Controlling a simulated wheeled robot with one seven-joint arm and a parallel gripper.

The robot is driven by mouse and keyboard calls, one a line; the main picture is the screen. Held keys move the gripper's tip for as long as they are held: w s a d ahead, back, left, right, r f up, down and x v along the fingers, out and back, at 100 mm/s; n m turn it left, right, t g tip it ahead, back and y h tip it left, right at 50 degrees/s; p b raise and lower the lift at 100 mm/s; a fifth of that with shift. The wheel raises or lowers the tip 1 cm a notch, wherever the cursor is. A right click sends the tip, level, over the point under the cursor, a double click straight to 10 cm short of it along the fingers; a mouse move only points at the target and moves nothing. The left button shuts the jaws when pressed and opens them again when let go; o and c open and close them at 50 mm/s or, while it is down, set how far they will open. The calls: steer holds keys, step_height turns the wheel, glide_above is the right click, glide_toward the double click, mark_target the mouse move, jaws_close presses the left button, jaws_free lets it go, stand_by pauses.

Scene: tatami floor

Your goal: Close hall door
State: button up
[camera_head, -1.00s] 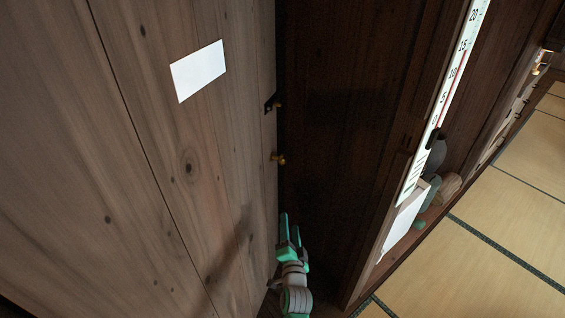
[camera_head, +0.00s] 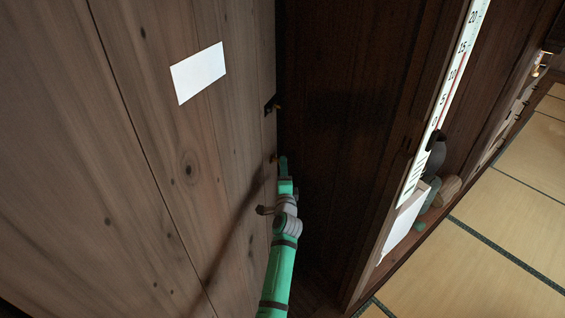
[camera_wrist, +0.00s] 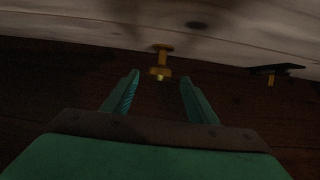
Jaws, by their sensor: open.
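The hall door (camera_head: 150,150) is a tall brown plank panel filling the left of the head view, with a white paper on it. Its edge meets a dark opening. A small brass knob (camera_wrist: 160,66) sticks out from the door in the wrist view, just beyond and between my open fingertips. My gripper (camera_head: 284,166) is at the door's edge in the head view and largely covers the knob there. My gripper (camera_wrist: 158,88) is open and empty in the wrist view. A dark latch plate (camera_head: 271,105) with a brass piece sits higher on the door edge.
A dark wooden panel (camera_head: 340,130) stands right of the door. A post with a thermometer strip (camera_head: 445,100) and a shelf with a white box (camera_head: 404,222) and dark and green items is further right. Tatami floor (camera_head: 510,220) lies clear beyond.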

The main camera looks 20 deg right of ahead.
steer(key=shift+x, duration=2.85)
jaws_close()
steer(key=shift+s+f, duration=0.1)
